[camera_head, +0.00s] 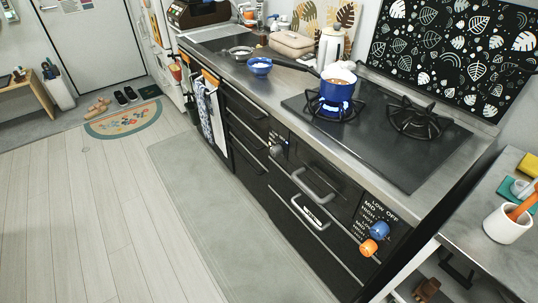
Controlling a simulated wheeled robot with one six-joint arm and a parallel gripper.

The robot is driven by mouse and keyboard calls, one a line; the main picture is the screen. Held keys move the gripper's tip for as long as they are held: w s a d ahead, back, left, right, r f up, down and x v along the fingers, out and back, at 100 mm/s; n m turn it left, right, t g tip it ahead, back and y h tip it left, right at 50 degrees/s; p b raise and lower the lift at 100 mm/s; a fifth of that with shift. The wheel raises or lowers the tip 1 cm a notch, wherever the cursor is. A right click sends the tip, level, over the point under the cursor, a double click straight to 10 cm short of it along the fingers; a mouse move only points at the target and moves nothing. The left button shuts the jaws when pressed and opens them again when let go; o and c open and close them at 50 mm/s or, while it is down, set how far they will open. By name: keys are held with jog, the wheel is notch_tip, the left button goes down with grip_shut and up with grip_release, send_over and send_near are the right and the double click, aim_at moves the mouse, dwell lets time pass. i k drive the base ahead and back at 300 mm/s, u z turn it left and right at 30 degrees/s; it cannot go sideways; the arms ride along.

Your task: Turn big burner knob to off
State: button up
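A blue knob (380,229) and an orange knob (368,248) stick out from the dark front panel at the right end of the stove. White lettering with OFF, LOW, MID and HIGH is printed above and beside them. I cannot tell which one is the big burner knob, nor read their settings. A blue pot (337,88) with a dark handle stands on the left burner (333,108), with bright blue flame under it. The right burner (414,118) is bare, with no flame visible. My gripper is not in view.
Drawer handles (311,212) jut from the front. At right, a side table holds a white cup (507,224). The floor (110,220) before the stove is clear.

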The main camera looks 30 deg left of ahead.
aim_at(278, 150)
jog(key=u, duration=1)
jog(key=k, duration=0.2)
jog(key=u, duration=0.4)
jog(key=i, duration=0.35)
jog(key=z, duration=0.15)
jog(key=k, duration=0.6)
jog(key=u, duration=0.35)
jog(key=i, duration=1.3)
